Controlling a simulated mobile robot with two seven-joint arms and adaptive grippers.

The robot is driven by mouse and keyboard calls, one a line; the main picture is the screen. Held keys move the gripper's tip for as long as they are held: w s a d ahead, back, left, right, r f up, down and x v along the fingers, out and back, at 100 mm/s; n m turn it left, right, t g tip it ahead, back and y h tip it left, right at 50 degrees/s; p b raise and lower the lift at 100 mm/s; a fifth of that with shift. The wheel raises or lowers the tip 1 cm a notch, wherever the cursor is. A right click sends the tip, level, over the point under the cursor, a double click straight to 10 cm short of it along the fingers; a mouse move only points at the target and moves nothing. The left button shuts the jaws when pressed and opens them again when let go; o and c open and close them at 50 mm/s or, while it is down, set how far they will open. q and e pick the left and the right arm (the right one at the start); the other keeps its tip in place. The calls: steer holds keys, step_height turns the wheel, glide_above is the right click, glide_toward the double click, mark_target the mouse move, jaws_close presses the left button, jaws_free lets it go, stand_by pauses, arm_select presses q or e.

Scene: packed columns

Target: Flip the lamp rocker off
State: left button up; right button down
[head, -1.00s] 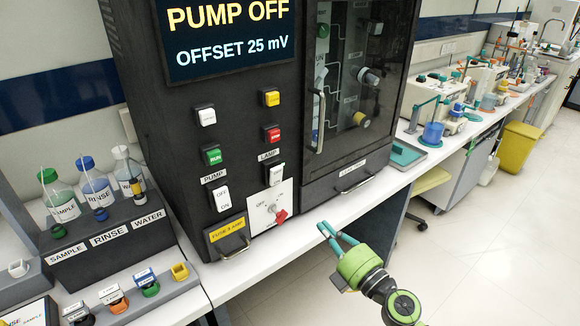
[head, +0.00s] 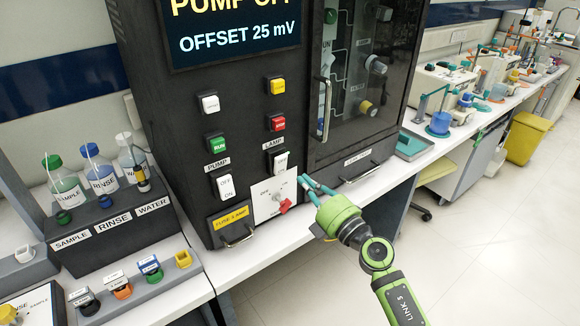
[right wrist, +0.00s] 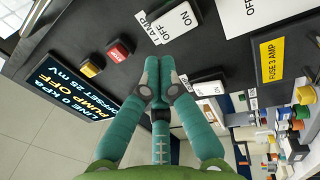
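The lamp rocker (head: 280,161) is a white switch under the LAMP label on the black cabinet front. It also shows in the right wrist view (right wrist: 172,19), marked OFF and ON. I cannot tell surely which side is pressed. My right gripper (head: 304,180) has teal fingers and a green body. It is just right of and below the rocker in the head view, seemingly apart from it. In the right wrist view its fingertips (right wrist: 159,64) are together, with nothing between them. My left gripper is not in view.
A white plate with a red knob (head: 284,205) sits below the rocker, and a red stop button (head: 277,123) above. The pump rocker (head: 226,186) is to the left. A glass door with a handle (head: 325,110) is at right. Bottles stand on the left bench.

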mark_target(283, 159)
steer(key=b+x, duration=0.1)
steer(key=x, duration=0.5)
steer(key=shift+w+a, duration=0.2)
steer(key=shift+w, duration=0.15)
